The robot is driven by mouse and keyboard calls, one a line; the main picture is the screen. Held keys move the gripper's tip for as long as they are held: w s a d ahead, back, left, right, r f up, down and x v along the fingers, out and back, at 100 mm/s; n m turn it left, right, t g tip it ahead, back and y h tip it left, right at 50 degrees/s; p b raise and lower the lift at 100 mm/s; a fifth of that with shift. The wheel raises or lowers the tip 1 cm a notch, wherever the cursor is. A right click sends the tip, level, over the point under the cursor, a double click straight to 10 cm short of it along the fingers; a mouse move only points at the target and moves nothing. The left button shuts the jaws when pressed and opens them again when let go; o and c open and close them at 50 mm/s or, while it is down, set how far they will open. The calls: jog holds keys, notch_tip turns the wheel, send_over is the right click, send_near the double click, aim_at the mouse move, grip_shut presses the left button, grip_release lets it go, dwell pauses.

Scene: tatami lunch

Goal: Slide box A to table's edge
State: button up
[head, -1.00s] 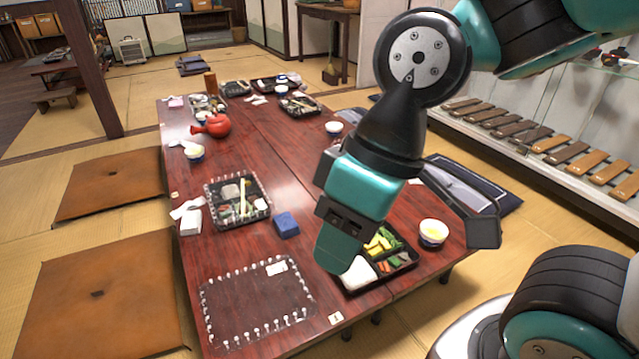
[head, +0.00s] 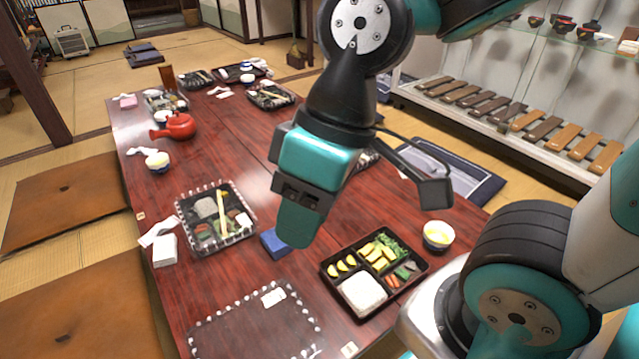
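A black bento box (head: 334,278) with compartments lies flat at the near right of the red wooden table (head: 180,300), by its right edge. It holds white rice, yellow slices and vegetables. I cannot read a letter on it, so I cannot tell if it is box A. A second black tray (head: 181,222) with food and a pale beaded rim lies to the left.
A blue block (head: 273,245) stands between the trays, partly behind my gripper. A bowl (head: 438,235) stands right of the bento box by the edge. A clear beaded mat (head: 250,335) lies in front. A red teapot (head: 178,127) stands farther back.

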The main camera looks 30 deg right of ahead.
jog(key=shift+a, duration=0.1)
jog(key=w+d+f+m+h+p, duration=0.1)
jog(key=w+d+f+m+p, duration=0.15)
jog(key=w+m, duration=0.4)
jog(key=w+d+f+m+h+p, duration=0.1)
jog(key=w+d+f+m, duration=0.2)
jog(key=w+m, duration=0.3)
jog(key=w+d+f+m+g+h+p, duration=0.1)
jog(key=w+d+f+m, duration=0.2)
jog(key=d+f+m, duration=0.3)
jog(key=w+d+f+m+g+h+p, duration=0.1)
jog(key=w+d+f+m, duration=0.3)
jog(key=f, duration=0.5)
jog(key=d+m+p, duration=0.1)
jog(key=d+m, duration=0.1)
jog(key=shift+w+d+f, duration=0.3)
jog(key=shift+d+f, duration=0.05)
jog(key=shift+f, duration=0.05)
jog(key=shift+m, duration=0.25)
jog(key=s+f+b, duration=0.1)
jog(key=f, duration=0.4)
jog(key=s+f+b, duration=0.1)
jog(key=f+b, duration=0.1)
jog(key=f, duration=0.4)
jog(key=s+f+b, duration=0.1)
jog(key=f, duration=0.5)
jog(key=shift+b, duration=0.4)
